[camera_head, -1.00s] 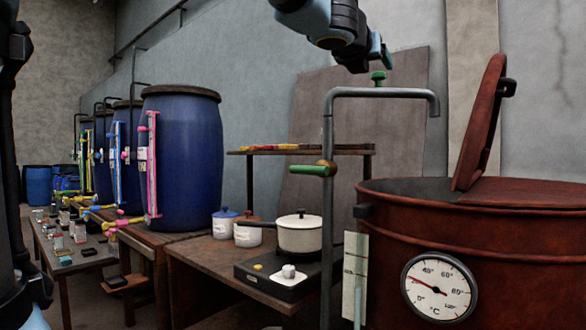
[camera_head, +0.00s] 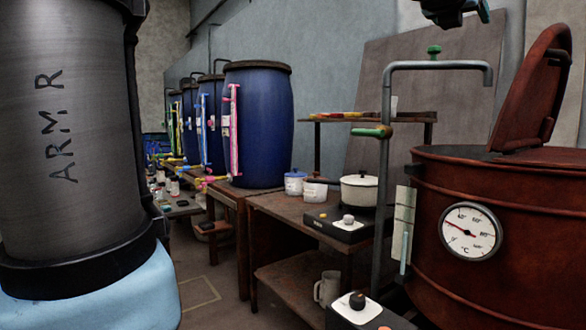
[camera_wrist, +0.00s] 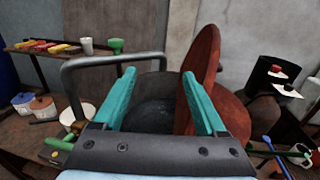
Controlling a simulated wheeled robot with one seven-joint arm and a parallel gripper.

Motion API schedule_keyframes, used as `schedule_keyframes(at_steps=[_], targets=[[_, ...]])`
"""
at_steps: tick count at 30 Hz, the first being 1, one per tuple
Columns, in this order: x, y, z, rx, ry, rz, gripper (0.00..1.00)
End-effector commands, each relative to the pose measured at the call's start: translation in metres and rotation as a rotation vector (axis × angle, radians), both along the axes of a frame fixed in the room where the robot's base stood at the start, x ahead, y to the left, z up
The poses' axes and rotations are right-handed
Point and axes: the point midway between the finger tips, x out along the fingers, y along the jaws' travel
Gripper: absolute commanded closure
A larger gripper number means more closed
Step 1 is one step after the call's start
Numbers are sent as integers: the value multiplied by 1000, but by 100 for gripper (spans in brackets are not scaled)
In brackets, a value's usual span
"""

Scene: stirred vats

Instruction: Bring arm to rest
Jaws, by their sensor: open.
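My gripper (camera_wrist: 160,98) is open in the wrist view, with its two teal fingers apart and nothing between them. It points toward the rust-red vat (camera_head: 500,235), whose dark opening lies beyond the fingers. The vat's hinged lid (camera_head: 530,90) stands raised; it also shows in the wrist view (camera_wrist: 203,75). In the head view only a dark end part of my arm shows at the top edge, above the vat, and the fingertips are mostly cut off. A large grey link of my arm fills the left side of the head view.
A grey bent pipe (camera_head: 435,66) with a green-handled valve (camera_head: 372,131) rises beside the vat. A white pot (camera_head: 359,190) sits on a hotplate (camera_head: 340,224) on the brown bench (camera_head: 275,206). Blue barrels (camera_head: 258,125) stand behind. Bare floor (camera_head: 205,270) lies at lower left.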

Motion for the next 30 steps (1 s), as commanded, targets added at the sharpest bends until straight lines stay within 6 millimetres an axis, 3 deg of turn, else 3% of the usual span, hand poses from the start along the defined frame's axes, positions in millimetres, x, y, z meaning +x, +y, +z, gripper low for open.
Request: schedule_keyframes(at_steps=[11, 17, 23, 30], targets=[[33, 16, -55, 282, -142, 13, 26], [56, 34, -104, 531, -251, -5, 26], [81, 70, -180, 885, -376, -76, 26], [92, 153, -313, 1440, -535, -357, 26]])
